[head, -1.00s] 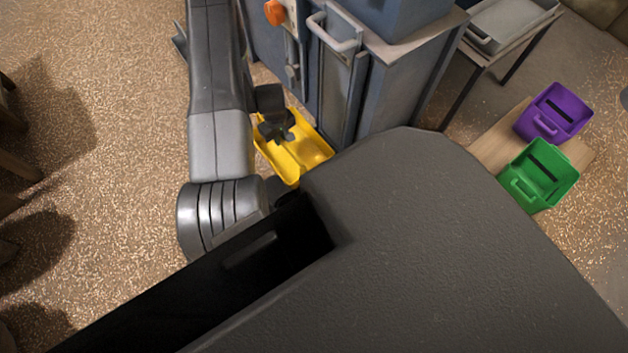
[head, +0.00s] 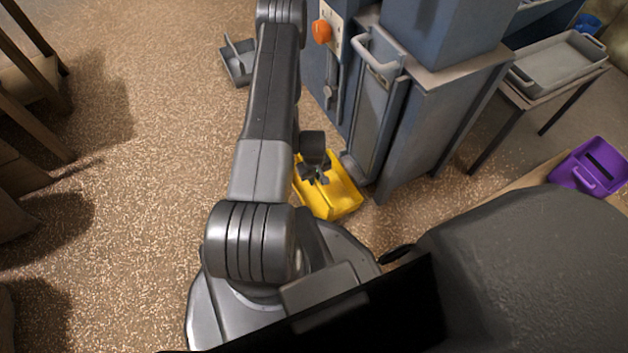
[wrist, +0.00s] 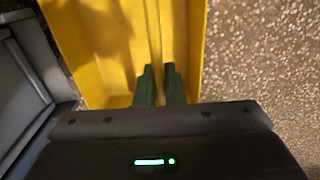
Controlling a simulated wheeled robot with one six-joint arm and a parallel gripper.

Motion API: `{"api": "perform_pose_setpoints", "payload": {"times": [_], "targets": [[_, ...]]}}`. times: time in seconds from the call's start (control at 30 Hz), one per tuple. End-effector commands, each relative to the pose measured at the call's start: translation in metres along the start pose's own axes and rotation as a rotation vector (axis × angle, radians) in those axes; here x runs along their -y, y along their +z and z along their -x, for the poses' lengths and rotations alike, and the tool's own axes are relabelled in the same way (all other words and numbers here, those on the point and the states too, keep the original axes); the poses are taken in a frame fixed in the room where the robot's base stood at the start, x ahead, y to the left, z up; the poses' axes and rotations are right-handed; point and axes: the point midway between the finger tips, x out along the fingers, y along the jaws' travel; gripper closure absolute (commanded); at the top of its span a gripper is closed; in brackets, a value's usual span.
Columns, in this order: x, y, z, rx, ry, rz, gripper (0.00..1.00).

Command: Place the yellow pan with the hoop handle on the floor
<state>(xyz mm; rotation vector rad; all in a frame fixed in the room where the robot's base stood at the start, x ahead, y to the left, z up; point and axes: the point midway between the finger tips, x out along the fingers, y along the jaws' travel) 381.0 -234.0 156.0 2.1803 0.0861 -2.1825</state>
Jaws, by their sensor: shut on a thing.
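The yellow pan (head: 343,201) is beside the foot of the blue machine in the head view, just right of my arm. My gripper (head: 318,172) is over it, shut on it. In the wrist view the pan (wrist: 100,45) fills the upper middle, and my two dark fingertips (wrist: 160,85) are close together on a thin raised yellow part. The hoop handle cannot be told apart clearly there. The speckled floor shows beyond the pan's right edge. I cannot tell whether the pan touches the floor or hangs just above it.
The blue machine (head: 440,110), with an orange knob (head: 322,32) and a handled panel (head: 372,105), stands right behind the pan. A grey pan (head: 238,62) lies on the floor. A purple pan (head: 592,168) and a table with a grey tray (head: 560,65) are at right. Open floor (head: 160,170) lies left.

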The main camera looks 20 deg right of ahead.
Motion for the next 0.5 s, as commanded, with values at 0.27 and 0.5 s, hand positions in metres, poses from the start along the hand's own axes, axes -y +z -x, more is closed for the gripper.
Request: {"api": "perform_pose_setpoints", "payload": {"times": [0.27, 0.5], "targets": [[-0.0005, -0.0008, -0.0041, -0.002, 0.001, 0.000, 1.00], [-0.0003, -0.0005, -0.0068, -0.001, 0.001, 0.000, 0.70]]}}
